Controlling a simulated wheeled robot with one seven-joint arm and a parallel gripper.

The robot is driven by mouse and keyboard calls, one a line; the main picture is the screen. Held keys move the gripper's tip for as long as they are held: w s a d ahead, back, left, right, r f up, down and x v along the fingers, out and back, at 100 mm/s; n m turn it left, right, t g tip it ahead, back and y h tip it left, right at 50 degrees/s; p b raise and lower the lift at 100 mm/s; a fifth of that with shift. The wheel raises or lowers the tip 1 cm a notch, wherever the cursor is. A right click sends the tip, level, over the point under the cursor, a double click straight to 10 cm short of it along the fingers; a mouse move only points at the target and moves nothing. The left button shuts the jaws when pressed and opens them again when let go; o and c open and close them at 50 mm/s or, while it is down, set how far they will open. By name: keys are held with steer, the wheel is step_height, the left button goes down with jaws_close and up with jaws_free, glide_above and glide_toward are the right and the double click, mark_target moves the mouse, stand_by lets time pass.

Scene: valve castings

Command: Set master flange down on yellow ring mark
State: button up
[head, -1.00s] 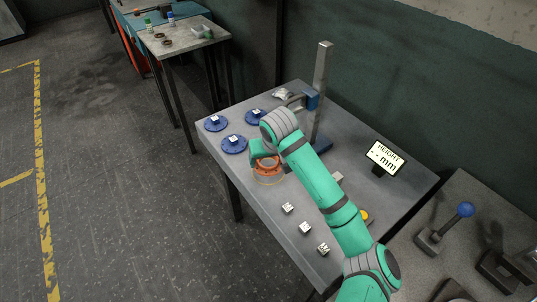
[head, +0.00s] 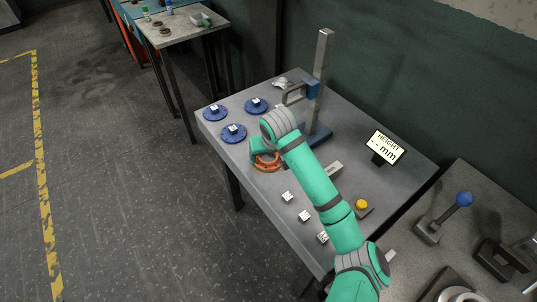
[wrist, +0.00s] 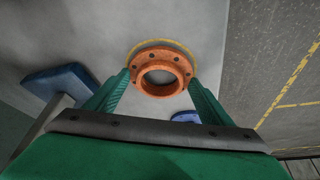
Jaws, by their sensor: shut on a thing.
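The orange master flange (head: 267,164) is low over the grey table, or on it; I cannot tell if it touches. It looks about level. In the wrist view the flange (wrist: 160,71) sits between my two green fingers, and my gripper (wrist: 159,78) is shut on its sides. My gripper also shows in the head view (head: 264,156), partly hidden by the arm. The yellow ring mark (wrist: 163,42) shows as an arc just beyond the flange's far edge. The flange hides most of the rest of the ring.
Several blue flanges, one of them (head: 233,133), lie left of my gripper. A height gauge post (head: 321,85) on a blue base stands behind. White marked cubes (head: 288,197) line the front edge. A height display (head: 385,147) and yellow button (head: 361,204) are at right.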

steer(key=shift+f, duration=0.15)
steer(key=o, duration=1.7)
steer(key=shift+f, duration=0.1)
steer(key=v, duration=1.1)
steer(key=shift+a, duration=0.15)
